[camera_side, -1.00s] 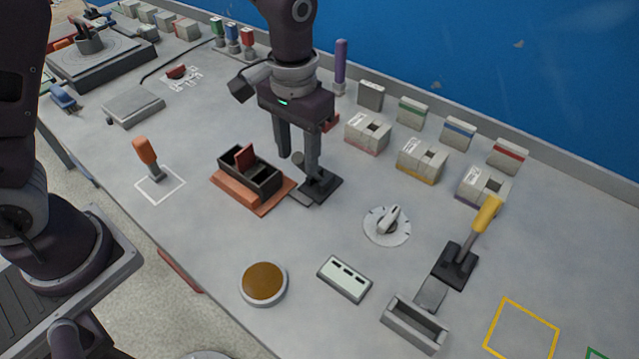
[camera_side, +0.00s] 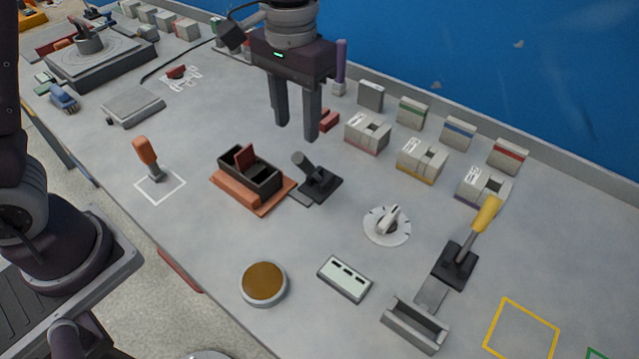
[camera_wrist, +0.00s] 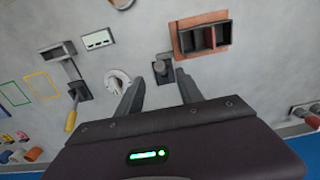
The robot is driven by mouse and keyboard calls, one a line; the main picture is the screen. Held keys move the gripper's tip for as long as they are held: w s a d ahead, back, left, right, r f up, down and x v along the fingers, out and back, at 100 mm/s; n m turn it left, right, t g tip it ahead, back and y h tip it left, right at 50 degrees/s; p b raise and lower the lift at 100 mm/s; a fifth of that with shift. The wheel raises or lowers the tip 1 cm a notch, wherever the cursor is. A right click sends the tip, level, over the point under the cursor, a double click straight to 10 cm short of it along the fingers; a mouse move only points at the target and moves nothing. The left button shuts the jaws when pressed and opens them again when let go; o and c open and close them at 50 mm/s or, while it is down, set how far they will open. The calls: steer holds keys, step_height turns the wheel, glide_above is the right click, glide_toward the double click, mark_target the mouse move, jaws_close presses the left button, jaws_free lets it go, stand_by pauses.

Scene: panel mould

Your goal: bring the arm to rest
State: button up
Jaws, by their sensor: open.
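My gripper (camera_side: 297,136) is open and empty, its two fingers pointing down in the air above the panel. In the side view it is above and behind a black lever (camera_side: 317,178) on a dark base, apart from it. In the wrist view my gripper (camera_wrist: 160,88) shows its two fingers spread, with the black lever (camera_wrist: 162,68) seen beyond and between the tips. A dark divided box on an orange-brown base (camera_side: 252,180) stands to the left of the lever; it also shows in the wrist view (camera_wrist: 203,38).
A white dial (camera_side: 386,226) and a yellow-handled lever (camera_side: 470,243) stand to the right. Several slotted blocks (camera_side: 422,160) line the back, before the blue wall (camera_side: 480,60). An orange-handled stick (camera_side: 148,158) stands upright at left. A round brown pad (camera_side: 263,283) sits at the front.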

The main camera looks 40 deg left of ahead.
steer(key=s+a+r+t, duration=0.3)
steer(key=s+a+r, duration=0.4)
steer(key=s+r, duration=0.3)
steer(key=s+a+f+t, duration=0.2)
steer(key=s, duration=0.8)
steer(key=shift+s+a+t, duration=0.2)
steer(key=shift+t, duration=0.1)
